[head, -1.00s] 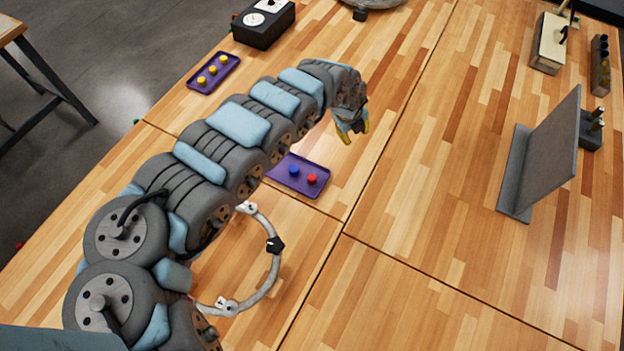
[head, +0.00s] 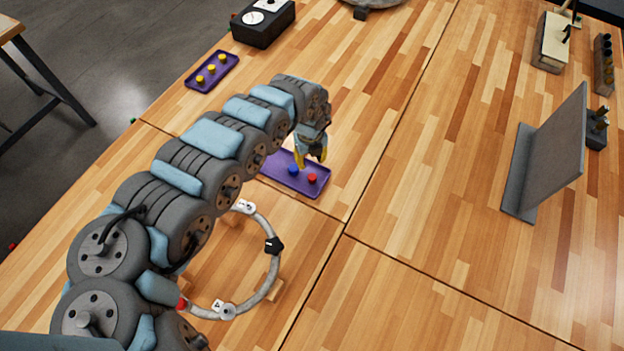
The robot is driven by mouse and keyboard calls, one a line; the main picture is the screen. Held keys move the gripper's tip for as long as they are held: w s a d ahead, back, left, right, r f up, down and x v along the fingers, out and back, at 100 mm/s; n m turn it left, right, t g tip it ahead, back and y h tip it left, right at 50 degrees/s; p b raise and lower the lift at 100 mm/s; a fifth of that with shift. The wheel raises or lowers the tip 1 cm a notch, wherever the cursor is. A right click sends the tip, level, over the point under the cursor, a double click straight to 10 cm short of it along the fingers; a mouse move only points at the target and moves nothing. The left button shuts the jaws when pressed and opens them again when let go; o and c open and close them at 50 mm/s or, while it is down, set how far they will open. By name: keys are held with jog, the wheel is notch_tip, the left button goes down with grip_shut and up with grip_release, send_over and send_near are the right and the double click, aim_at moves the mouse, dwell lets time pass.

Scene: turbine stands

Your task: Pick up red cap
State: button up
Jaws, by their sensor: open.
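The red cap (head: 312,179) sits on a small purple tray (head: 288,181) in the head view, near the tray's right end. A blue cap (head: 293,170) sits on the same tray, just left of the red one. My gripper (head: 311,160) has yellow fingertips and points down over the tray's far side. It is open and holds nothing. It appears a little above and behind the two caps; the exact height is hard to tell. The left part of the tray is partly hidden by my arm.
A grey ring (head: 272,268) with white and black fittings lies in front of the tray, partly behind my arm. A second purple tray (head: 190,84) with yellow caps is at the upper left. A grey angled plate (head: 548,150) stands at right. The table's middle right is clear.

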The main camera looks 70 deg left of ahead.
aim_at(313, 177)
jog(key=shift+f, duration=3)
jog(key=shift+w+d+f, duration=0.1)
jog(key=shift+w+f, duration=0.05)
jog(key=shift+f, duration=0.55)
jog(key=shift+w+d+f, duration=0.1)
jog(key=shift+f, duration=0.55)
jog(key=shift+a+f, duration=0.1)
jog(key=shift+f, duration=0.7)
jog(key=shift+s+f, duration=0.1)
jog(key=shift+f, duration=0.35)
jog(key=shift+c, duration=0.3)
jog(key=c, duration=0.6)
